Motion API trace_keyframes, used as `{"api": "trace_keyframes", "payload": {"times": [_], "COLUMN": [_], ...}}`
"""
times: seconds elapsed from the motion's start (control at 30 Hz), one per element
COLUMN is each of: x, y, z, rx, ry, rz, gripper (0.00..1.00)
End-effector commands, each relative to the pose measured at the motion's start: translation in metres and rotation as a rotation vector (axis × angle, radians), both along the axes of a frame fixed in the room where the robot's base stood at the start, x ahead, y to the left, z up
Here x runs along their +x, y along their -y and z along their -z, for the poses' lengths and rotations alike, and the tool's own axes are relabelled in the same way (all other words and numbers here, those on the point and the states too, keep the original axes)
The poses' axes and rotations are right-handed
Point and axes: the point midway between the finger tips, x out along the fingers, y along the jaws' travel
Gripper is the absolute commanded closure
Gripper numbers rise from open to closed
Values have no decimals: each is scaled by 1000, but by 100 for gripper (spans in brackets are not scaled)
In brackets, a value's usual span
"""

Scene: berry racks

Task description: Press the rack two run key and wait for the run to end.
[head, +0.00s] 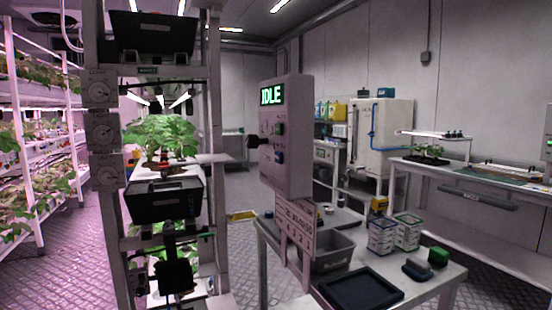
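The control box (287,137) is a pale upright box on a post in the middle of the head view, seen at an angle. I cannot tell which key is for rack two. A dark shape at the lower left looks like my gripper (170,232), below and left of the box and apart from it. Its fingers are too dark to tell open from shut.
A rack frame (212,100) with plants, black bins (165,203) and dials (101,91) stands left of the box. A sign (297,228) hangs under the box. A table (425,285) with a grey bin, tray and cartons stands lower right.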

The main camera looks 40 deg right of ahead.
Motion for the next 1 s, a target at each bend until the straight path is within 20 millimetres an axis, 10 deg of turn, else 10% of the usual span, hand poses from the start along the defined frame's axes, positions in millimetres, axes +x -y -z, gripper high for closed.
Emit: {"api": "trace_keyframes", "payload": {"times": [0.6, 1.0], "x": [0, 0], "y": [0, 0], "z": [0, 0], "rx": [0, 0], "ry": [0, 0], "rz": [0, 0], "gripper": [100, 100]}}
